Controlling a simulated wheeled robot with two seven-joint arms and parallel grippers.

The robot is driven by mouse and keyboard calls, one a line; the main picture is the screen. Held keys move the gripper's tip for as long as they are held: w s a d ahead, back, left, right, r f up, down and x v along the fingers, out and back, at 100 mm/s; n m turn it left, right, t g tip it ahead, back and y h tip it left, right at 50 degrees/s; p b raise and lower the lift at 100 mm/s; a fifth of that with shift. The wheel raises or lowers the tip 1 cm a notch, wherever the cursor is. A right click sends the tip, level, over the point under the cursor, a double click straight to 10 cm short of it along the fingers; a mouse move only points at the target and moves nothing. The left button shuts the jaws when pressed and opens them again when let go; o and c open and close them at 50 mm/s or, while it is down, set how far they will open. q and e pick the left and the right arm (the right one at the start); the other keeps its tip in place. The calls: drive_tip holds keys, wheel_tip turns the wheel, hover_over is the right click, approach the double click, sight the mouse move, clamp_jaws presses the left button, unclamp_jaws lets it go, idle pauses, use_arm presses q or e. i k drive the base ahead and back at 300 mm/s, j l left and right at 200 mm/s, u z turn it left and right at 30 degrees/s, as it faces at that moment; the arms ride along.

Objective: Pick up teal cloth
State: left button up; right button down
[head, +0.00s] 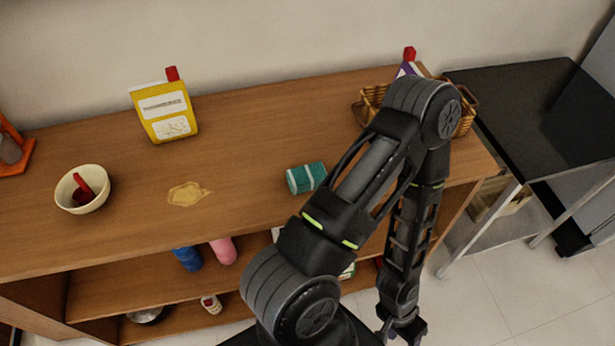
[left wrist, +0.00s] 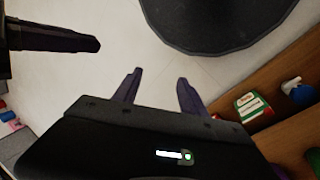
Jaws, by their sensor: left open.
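The teal cloth (head: 303,178) looks like a short roll with a pale band. It lies on the wooden shelf top in the head view, just left of my arm, and nothing holds it. My left gripper (head: 403,331) hangs low in front of the shelf unit, at the bottom of the head view, well below and to the right of the cloth. In the left wrist view my left gripper (left wrist: 157,88) has its fingers apart with only pale floor between them. The cloth does not show there. I cannot make out my right gripper.
A yellow bottle (head: 163,110), a cream bowl (head: 84,203) and a brown stain (head: 187,194) are on the wooden top (head: 240,150). A wicker basket (head: 372,95) stands behind my arm. A black table (head: 530,110) is at right.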

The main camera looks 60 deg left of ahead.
sight(302, 179)
drive_tip(key=k+j+u, duration=0.1)
drive_tip(key=u, duration=1.85)
